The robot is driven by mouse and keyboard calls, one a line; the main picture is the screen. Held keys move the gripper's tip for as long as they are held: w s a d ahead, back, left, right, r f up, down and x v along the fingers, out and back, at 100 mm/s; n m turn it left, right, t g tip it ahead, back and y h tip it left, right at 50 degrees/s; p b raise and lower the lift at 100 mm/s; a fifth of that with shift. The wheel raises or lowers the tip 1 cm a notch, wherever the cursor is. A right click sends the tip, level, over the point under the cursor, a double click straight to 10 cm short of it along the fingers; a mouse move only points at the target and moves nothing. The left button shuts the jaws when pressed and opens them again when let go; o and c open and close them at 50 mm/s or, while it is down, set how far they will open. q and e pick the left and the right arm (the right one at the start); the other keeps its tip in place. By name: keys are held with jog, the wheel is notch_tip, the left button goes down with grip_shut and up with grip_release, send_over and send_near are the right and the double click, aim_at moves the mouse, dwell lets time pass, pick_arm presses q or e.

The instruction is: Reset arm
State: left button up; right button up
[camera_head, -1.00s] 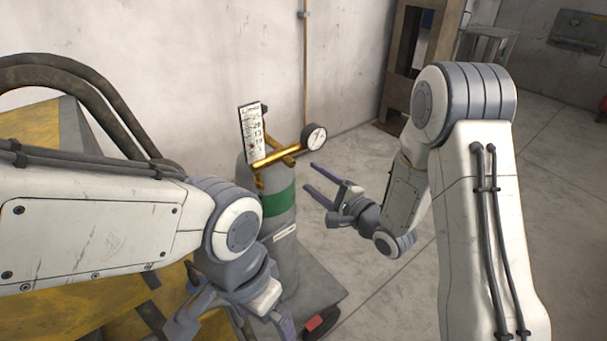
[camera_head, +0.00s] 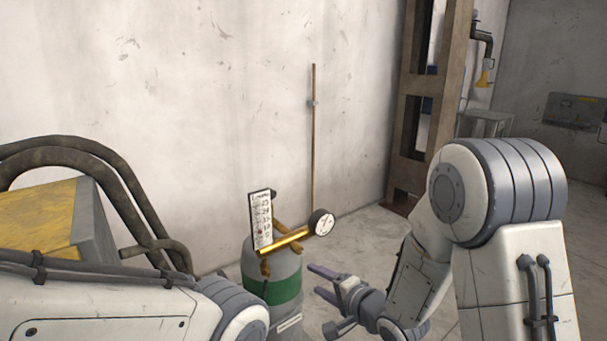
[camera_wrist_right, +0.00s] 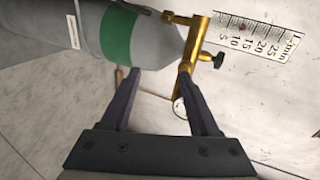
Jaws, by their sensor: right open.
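My right gripper (camera_head: 318,281) is open and empty, just right of the grey gas cylinder (camera_head: 287,268) with a green band. In the right wrist view its two fingers (camera_wrist_right: 155,97) are spread, with the cylinder (camera_wrist_right: 88,32) beyond them at the upper left. My left arm (camera_head: 100,305) comes in at the lower left of the head view; its gripper is below the picture edge.
The cylinder carries a brass regulator (camera_head: 285,241), a white flow scale (camera_head: 260,220) and a round gauge (camera_head: 321,222). A yellow machine (camera_head: 45,215) with dark hoses stands at left. A brown metal frame (camera_head: 407,110) stands at the back. Floor at right is open.

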jog(key=s+r+n+g+h, duration=0.1)
jog(key=s+n+g+h, duration=0.2)
jog(key=s, duration=1.2)
jog(key=s+r+n+g+h, duration=0.1)
jog(key=s+n+g+h, duration=0.3)
jog(key=s+n+g, duration=0.4)
jog(key=s+n, duration=0.6)
jog(key=s, duration=0.1)
jog(key=shift+s+d+r+n+g, duration=0.2)
jog(key=shift+s+d+n+g, duration=0.1)
jog(key=shift+s+g, duration=0.1)
dwell(1.1)
